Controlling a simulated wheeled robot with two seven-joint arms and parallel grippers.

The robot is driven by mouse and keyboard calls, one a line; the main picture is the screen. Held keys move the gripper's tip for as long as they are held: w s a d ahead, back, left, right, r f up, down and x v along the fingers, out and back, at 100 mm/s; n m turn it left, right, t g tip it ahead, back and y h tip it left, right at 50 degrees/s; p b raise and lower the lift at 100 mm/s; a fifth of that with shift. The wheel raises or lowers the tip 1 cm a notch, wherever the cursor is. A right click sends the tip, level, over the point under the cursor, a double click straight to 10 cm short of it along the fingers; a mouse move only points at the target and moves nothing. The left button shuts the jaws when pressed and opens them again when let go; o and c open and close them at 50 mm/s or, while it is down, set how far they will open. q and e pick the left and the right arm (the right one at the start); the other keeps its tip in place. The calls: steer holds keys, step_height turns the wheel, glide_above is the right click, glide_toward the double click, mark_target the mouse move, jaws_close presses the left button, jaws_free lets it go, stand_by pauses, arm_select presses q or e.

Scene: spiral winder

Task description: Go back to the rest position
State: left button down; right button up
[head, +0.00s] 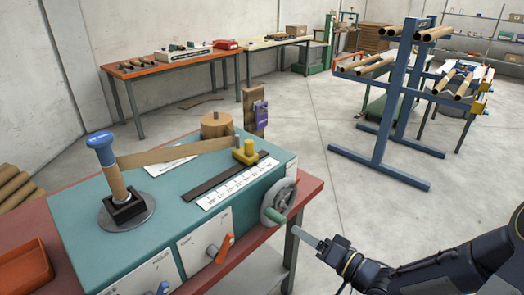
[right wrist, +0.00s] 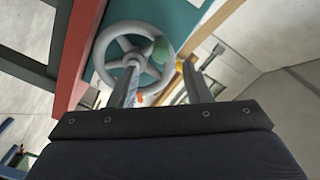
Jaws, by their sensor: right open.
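The teal spiral winder (head: 175,205) stands on a red-topped bench. Its grey handwheel (head: 266,200) with a green handle (head: 275,215) is on the right side. My right gripper (head: 300,236) is open and empty just to the right of and below the handle. In the right wrist view the gripper's two fingers (right wrist: 160,78) stand apart, with the handwheel (right wrist: 103,58) and the green handle (right wrist: 160,49) beyond them. I cannot tell the exact gap to the handle. My left gripper is not in view.
On the winder are a spindle with a blue cap (head: 98,138), a brown strip, a paper roll (head: 216,125) and a yellow guide (head: 245,152). A red tray (head: 25,268) is at the left. A blue rack (head: 390,105) stands behind. The floor (head: 400,205) between is clear.

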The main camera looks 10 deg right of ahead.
steer(key=s+d+r+g+h+p, duration=0.35)
steer(key=s+d+r+h, duration=0.2)
steer(key=d+h, duration=0.45)
steer(key=s+a+r+g+y, duration=0.1)
steer(key=s+a+g, duration=0.1)
steer(key=s, duration=0.5)
steer(key=s+a+r+n+g+y+p, duration=0.1)
steer(key=s+a+g, duration=0.2)
steer(key=s+a, duration=0.2)
steer(key=s, duration=0.3)
steer(key=shift+a+n+y, duration=0.3)
steer(key=shift+y, duration=0.1)
stand_by(0.7)
